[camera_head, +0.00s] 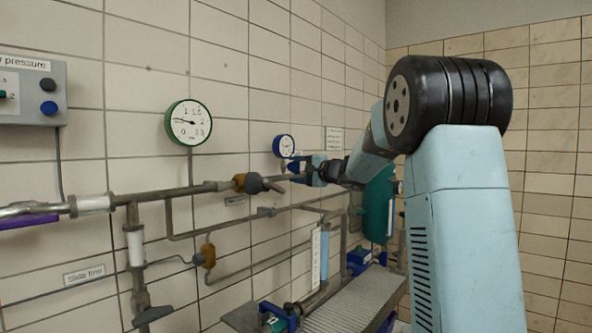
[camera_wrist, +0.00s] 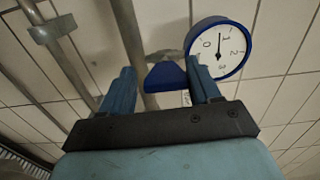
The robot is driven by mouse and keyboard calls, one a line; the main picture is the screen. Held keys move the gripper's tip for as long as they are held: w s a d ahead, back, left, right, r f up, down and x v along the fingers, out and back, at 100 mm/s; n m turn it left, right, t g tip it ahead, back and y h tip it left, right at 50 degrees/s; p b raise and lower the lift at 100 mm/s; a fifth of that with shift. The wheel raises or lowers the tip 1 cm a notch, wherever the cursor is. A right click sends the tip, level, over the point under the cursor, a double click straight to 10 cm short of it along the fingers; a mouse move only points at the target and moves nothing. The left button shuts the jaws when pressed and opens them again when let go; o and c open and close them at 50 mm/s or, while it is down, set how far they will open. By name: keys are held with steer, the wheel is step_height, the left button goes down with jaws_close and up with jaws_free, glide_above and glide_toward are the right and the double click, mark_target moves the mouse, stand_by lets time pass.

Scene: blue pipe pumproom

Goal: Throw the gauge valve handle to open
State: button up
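The blue-rimmed gauge (camera_wrist: 217,49) shows in the upper right of the wrist view, and on the wall in the head view (camera_head: 284,146). A blue valve handle (camera_wrist: 166,77) shows in the wrist view, just left of the gauge and in front of a grey pipe. My gripper (camera_wrist: 160,72) has its two blue fingers spread, one on each side of the handle. The right finger overlaps the handle's right end; I cannot tell whether they touch. In the head view my gripper (camera_head: 298,169) is at the wall just below the gauge, and the handle is hard to make out there.
A green-rimmed gauge (camera_head: 188,123) hangs on the wall at left. A horizontal pipe (camera_head: 168,192) with a yellow-and-dark valve (camera_head: 250,183) runs beside my gripper. A grey control box (camera_head: 32,90) is at far left. A green round body (camera_head: 376,207) stands behind my arm.

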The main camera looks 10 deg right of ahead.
steer(key=shift+o, duration=1.3)
steer(key=shift+a+r, duration=0.1)
steer(key=shift+a, duration=0.1)
steer(key=shift+d, duration=0.1)
steer(key=shift+s+d+r, duration=0.1)
steer(key=shift+s+d, duration=0.1)
steer(key=shift+s, duration=0.05)
steer(key=v, duration=1.3)
steer(key=shift+s, duration=0.1)
